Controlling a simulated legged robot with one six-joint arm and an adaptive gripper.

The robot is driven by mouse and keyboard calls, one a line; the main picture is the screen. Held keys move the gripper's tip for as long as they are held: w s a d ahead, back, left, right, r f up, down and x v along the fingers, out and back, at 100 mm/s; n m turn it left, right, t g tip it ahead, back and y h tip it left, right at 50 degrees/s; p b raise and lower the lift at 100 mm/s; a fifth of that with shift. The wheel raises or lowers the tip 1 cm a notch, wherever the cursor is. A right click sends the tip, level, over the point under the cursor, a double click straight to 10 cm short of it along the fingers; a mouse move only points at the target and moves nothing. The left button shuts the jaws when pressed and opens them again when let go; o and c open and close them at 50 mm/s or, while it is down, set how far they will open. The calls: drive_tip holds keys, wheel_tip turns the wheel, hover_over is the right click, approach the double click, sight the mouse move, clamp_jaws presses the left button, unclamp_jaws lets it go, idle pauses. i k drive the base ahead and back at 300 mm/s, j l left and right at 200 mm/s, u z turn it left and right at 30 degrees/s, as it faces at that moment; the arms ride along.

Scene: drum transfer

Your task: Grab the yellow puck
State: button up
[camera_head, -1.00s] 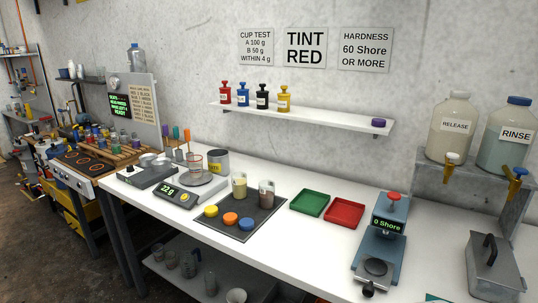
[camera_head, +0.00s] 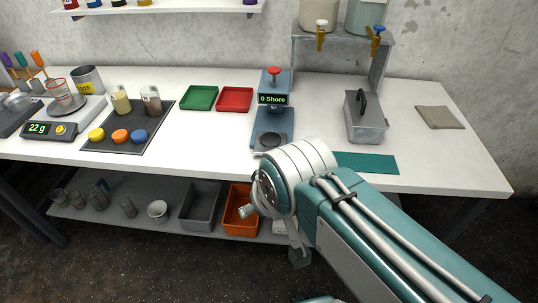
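The yellow puck (camera_head: 96,135) lies on the left part of a dark grey mat (camera_head: 128,147) on the white bench, beside an orange puck (camera_head: 120,136) and a blue puck (camera_head: 138,136). My teal and white arm reaches in from the lower right, well to the right of the pucks. Its end is in front of the bench's front edge. The fingers of my gripper cannot be made out clearly; small grey parts show by the arm's end, and whether they are open or shut cannot be seen.
Two cups (camera_head: 151,100) stand behind the pucks. A scale (camera_head: 50,130) is to their left. Green (camera_head: 200,97) and red (camera_head: 235,99) trays and a hardness tester (camera_head: 272,122) lie to the right. A lower shelf holds a grey bin (camera_head: 200,207) and an orange bin (camera_head: 240,222).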

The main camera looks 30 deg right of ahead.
sight(99, 134)
drive_tip(key=i+j+z, duration=0.1)
drive_tip(key=i+j, duration=0.4)
drive_tip(key=j, duration=0.2)
drive_tip(key=i+j+z, duration=0.15)
drive_tip(key=i+j, duration=0.3)
drive_tip(key=j, duration=0.25)
drive_tip(key=i+j+z, duration=0.15)
drive_tip(key=i+j, duration=0.3)
drive_tip(key=j, duration=0.3)
drive_tip(key=i+j+z, duration=0.15)
drive_tip(key=j, duration=0.25)
drive_tip(key=i, duration=0.05)
